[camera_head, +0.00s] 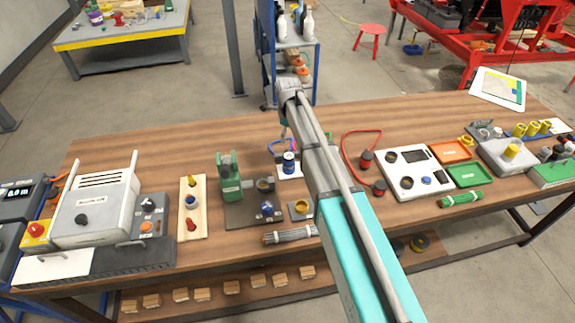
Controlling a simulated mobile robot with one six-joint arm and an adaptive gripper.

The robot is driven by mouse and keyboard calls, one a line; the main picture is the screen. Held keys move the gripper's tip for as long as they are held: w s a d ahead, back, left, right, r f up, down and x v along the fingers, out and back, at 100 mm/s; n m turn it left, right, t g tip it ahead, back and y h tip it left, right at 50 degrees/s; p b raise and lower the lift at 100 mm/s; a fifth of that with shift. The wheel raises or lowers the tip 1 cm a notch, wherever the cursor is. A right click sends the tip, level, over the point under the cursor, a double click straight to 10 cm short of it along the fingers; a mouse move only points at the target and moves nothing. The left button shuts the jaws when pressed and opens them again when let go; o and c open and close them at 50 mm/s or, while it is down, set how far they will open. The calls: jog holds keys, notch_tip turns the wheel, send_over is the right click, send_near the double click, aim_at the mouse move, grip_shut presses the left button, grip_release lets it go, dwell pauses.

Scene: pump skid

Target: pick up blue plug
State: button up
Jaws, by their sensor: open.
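Several small blue pieces show, and I cannot tell which is the blue plug. One blue piece (267,208) sits on the dark plate in front of the green fixture. Another blue piece (190,201) stands on the pale wooden board, between a yellow and a red piece. A third blue piece (427,180) is on the white panel to the right. My gripper (284,132) is small in view, below the arm's far end, above the back of the bench near a blue-and-white can (289,160). It is apart from these blue pieces. My arm hides part of the bench middle.
The green fixture (228,180) stands upright left of my arm. A grey control box (98,210) is farther left. Orange (451,151) and green (470,174) trays lie at right. The wooden bench (120,150) is clear at its back left.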

aim_at(288, 156)
dwell(0.3)
notch_tip(288, 156, down, 9)
jog(key=b, duration=0.8)
jog(key=shift+r+b, duration=0.2)
jog(key=shift+b, duration=0.15)
dwell(0.3)
jog(key=shift+w+f+b, duration=0.15)
jog(key=shift+f+b, duration=1.15)
jog(key=shift+w+f+b, duration=0.1)
jog(key=shift+f+b, duration=1.2)
jog(key=c, duration=1.3)
jog(key=shift+r, duration=0.15)
